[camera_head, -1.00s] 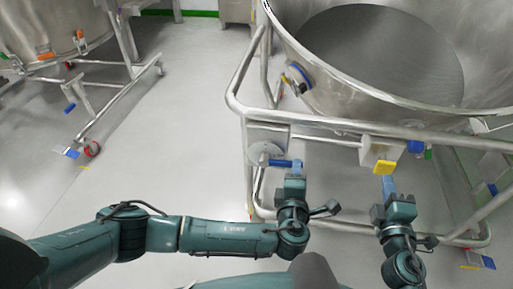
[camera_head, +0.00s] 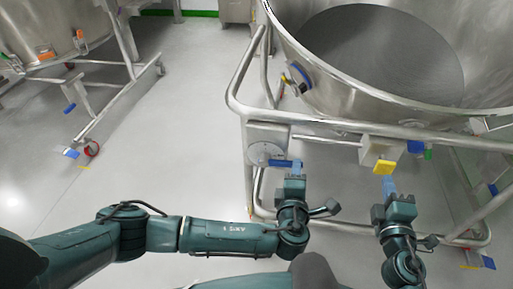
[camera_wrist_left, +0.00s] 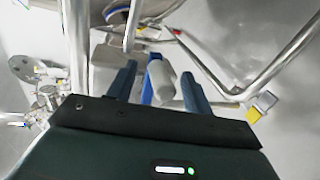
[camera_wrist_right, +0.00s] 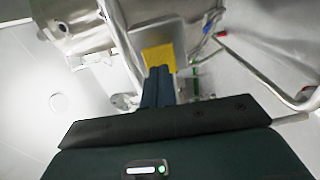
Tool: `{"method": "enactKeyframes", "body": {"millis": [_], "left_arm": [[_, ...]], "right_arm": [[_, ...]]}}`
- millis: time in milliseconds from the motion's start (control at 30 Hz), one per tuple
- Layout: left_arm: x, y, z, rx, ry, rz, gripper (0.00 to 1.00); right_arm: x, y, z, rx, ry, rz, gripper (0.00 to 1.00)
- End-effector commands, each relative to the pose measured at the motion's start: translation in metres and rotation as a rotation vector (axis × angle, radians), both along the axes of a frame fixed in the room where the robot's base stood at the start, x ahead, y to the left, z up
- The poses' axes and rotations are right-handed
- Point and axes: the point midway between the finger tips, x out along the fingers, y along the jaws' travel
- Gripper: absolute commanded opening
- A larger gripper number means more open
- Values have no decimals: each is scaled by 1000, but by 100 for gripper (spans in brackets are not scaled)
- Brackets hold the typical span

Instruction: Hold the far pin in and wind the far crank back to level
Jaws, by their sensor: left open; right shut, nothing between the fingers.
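The crank (camera_head: 281,163) has a blue arm coming from a round steel disc on the left of the near frame rail. In the left wrist view its blue arm (camera_wrist_left: 147,92) and grey grip (camera_wrist_left: 161,82) lie between my fingers. My left gripper (camera_head: 297,170) is open there; I cannot tell whether either finger touches. The yellow pad (camera_head: 383,168), which looks like the pin, is on a steel box on the same rail. My right gripper (camera_head: 388,183) is shut and empty, its tips at the pad's lower edge. In the right wrist view the pad (camera_wrist_right: 158,58) is straight ahead; contact is unclear.
A large steel vessel (camera_head: 385,60) stands behind the rail (camera_head: 330,122). A blue block (camera_head: 415,147) and green part sit right of the pad. Another wheeled frame (camera_head: 110,103) is at the left. The floor between is clear.

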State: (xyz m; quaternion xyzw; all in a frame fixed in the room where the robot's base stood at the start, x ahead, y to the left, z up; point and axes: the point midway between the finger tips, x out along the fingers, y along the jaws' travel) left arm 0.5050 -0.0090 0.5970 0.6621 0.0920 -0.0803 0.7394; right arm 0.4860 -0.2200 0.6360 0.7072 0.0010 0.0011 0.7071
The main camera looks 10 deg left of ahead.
Motion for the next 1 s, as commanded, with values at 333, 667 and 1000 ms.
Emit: {"method": "enactKeyframes", "body": {"millis": [333,667,1000], "left_arm": [[0,0,0,0,0,0,51],[0,0,0,0,0,0,51],[0,0,0,0,0,0,51]], "right_arm": [[5,0,0,0,-1,0,0],[18,0,0,0,-1,0,0],[32,0,0,1,-1,0,0]]}}
